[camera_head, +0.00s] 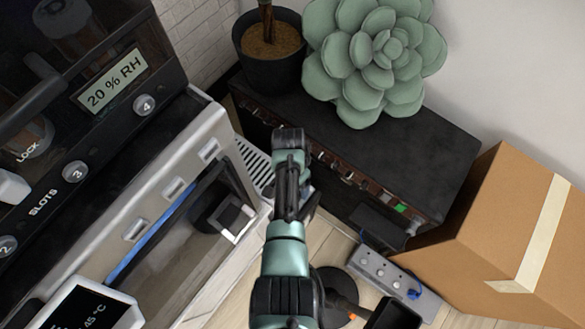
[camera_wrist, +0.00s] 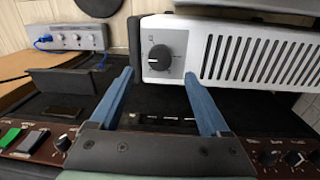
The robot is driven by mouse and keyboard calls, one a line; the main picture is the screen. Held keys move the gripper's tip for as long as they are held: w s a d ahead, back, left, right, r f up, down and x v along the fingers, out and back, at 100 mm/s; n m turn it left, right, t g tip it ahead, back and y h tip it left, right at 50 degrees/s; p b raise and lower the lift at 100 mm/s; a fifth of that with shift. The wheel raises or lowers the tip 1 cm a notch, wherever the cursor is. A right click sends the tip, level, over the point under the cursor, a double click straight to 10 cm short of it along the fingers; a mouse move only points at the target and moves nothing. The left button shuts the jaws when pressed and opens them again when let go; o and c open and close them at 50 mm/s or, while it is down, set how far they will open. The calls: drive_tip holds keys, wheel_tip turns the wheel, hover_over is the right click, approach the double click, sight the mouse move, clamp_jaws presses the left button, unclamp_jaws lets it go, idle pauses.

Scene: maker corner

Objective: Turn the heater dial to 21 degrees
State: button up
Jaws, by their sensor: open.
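The heater (camera_wrist: 225,48) is a white-grey box with dark vertical vent slots, seen in the wrist view. Its round dark dial (camera_wrist: 160,57) sits on a darker square plate at the box's left end, with small marks around it too fine to read. My gripper (camera_wrist: 158,75) is open, with its blue fingers on either side of the dial in the picture and nothing between them. I cannot tell whether the fingers touch the dial. In the head view my gripper (camera_head: 289,135) covers the dial, and only a slatted white part of the heater (camera_head: 252,163) shows beside it.
A black unit with a brown control panel (camera_head: 420,150) lies beneath and beside my gripper. A plant pot (camera_head: 270,65) and a green succulent (camera_head: 375,55) stand behind. A cardboard box (camera_head: 510,230) and a grey socket block (camera_head: 385,278) are at right. A dark-windowed cabinet (camera_head: 150,140) fills the left.

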wheel_tip(320, 180, up, 7)
drive_tip(key=p, duration=0.2)
drive_tip(key=shift+a, duration=0.2)
drive_tip(key=shift+w, duration=0.15)
